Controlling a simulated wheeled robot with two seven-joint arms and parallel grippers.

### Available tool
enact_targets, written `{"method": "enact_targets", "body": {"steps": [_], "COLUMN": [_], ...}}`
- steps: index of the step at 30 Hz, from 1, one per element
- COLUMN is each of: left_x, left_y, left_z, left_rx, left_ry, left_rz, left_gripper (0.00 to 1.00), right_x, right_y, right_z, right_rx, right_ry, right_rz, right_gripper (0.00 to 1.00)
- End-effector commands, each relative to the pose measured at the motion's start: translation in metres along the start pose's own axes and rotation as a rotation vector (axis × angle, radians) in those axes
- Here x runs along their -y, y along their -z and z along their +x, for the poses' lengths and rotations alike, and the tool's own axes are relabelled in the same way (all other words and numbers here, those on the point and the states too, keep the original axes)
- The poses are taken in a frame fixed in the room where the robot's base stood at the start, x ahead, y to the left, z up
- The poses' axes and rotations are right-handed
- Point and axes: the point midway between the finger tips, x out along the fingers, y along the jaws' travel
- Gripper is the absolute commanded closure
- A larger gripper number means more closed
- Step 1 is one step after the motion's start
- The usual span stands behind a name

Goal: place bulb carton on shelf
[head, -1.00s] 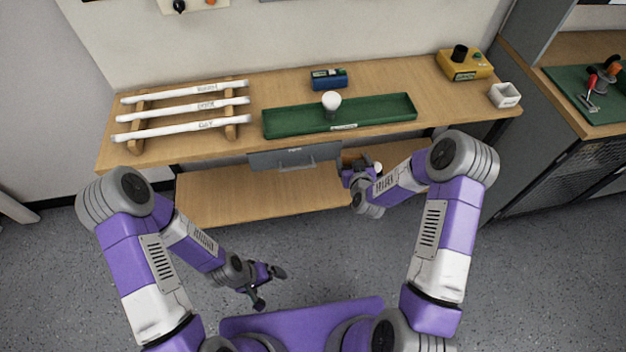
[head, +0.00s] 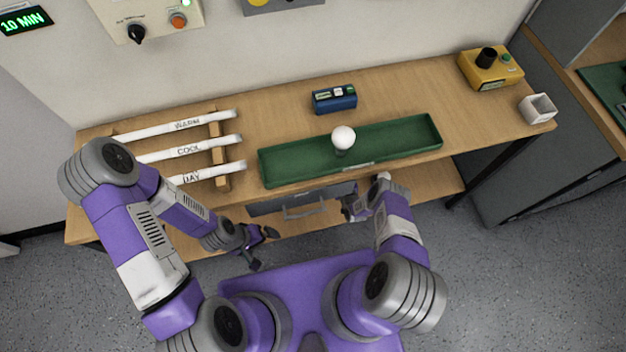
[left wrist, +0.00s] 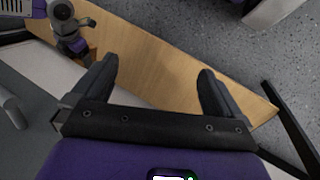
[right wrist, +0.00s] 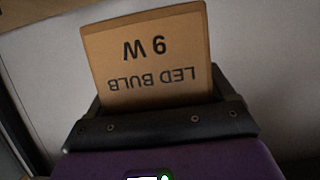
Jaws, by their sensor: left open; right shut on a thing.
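The bulb carton (right wrist: 150,60) is a brown box printed "LED BULB 9 W", upside down in the right wrist view. My right gripper (right wrist: 155,105) is shut on it. In the head view my right gripper (head: 352,206) is low at the table's front, right of the grey drawer; the carton is hard to make out there. The wooden lower shelf (head: 432,182) shows under the tabletop, and a wooden board, apparently this shelf, shows in the left wrist view (left wrist: 150,62). My left gripper (head: 262,250) is open and empty, in front of the table, left of my right gripper.
The grey drawer (head: 300,205) hangs under the tabletop (head: 400,90). On top are a green tray (head: 405,152) with a white bulb (head: 344,137), labelled tubes (head: 190,150) on a rack, a blue device (head: 334,98), a yellow box (head: 490,70) and a white cup (head: 538,108).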

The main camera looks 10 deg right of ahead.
Motion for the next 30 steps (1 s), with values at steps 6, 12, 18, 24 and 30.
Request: {"method": "enact_targets", "body": {"steps": [6,12,18,24,30], "left_x": [0.004,0.014,0.020,0.023,0.030], "left_y": [0.000,0.001,0.002,0.002,0.003], "left_z": [0.011,0.036,0.052,0.062,0.080], "left_rx": [0.001,0.001,0.001,0.001,0.001], "left_ry": [0.000,0.000,0.000,0.000,0.000], "left_rz": [0.000,0.000,0.000,0.000,0.000], "left_gripper": [0.00,0.00,0.00,0.00,0.00], "right_x": [0.001,0.001,0.001,0.001,0.001], "right_y": [-0.018,-0.046,-0.065,-0.076,-0.097], "right_z": [0.004,0.017,0.024,0.029,0.038], "right_rx": [0.000,0.000,0.000,-0.001,0.000], "right_ry": [0.002,0.001,0.001,0.001,0.001], "right_rz": [-0.001,-0.001,0.000,-0.001,-0.002], "right_gripper": [0.47,0.47,0.47,0.47,0.47]}}
